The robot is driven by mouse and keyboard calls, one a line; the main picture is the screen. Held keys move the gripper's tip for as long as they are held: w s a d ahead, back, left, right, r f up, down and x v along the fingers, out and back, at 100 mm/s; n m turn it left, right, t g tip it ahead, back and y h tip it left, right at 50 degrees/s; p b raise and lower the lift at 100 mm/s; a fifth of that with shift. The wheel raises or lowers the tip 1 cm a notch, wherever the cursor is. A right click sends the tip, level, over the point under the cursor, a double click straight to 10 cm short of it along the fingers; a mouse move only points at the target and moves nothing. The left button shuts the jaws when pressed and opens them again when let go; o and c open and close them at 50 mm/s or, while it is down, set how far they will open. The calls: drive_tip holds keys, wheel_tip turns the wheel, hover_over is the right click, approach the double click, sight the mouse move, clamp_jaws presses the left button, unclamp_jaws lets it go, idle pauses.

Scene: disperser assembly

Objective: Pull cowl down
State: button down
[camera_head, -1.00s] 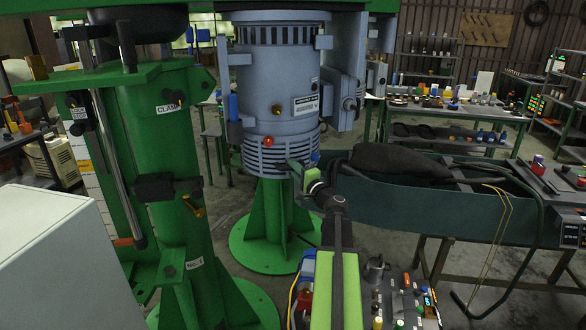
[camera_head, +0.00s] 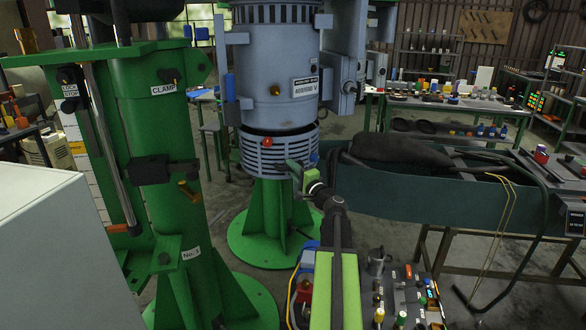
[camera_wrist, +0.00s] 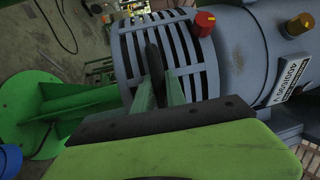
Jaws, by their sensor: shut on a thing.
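The cowl (camera_head: 258,157) is a grey slotted ring at the bottom of the grey motor housing (camera_head: 252,75). A dark gap shows between the cowl's upper edge and the housing in the head view. A red knob (camera_head: 267,142) sits near the cowl's top edge. My gripper (camera_head: 292,168) is at the cowl's right front side. In the wrist view, my gripper's fingers (camera_wrist: 157,75) are shut against the cowl's slotted wall (camera_wrist: 190,62).
A green flanged pedestal (camera_head: 272,210) stands beneath the cowl. A green clamp column (camera_head: 150,120) is at the left. A dark green trough (camera_head: 400,195) lies close on the right. A small tray of parts (camera_head: 395,295) is at the bottom, right of my arm.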

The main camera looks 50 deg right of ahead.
drive_tip(key=f, duration=0.1)
drive_tip(key=f+b, duration=0.1)
drive_tip(key=shift+a+f, duration=0.3)
drive_tip(key=shift+f, duration=0.05)
drive_tip(key=c, duration=1.7)
unclamp_jaws()
drive_tip(key=shift+c, duration=0.2)
drive_tip(key=shift+o, duration=0.5)
drive_tip(key=shift+w+d+f, duration=0.1)
drive_tip(key=shift+w+f, duration=0.05)
drive_tip(key=shift+w, duration=0.05)
drive_tip(key=shift+s, duration=0.1)
drive_tip(key=shift+d, duration=0.1)
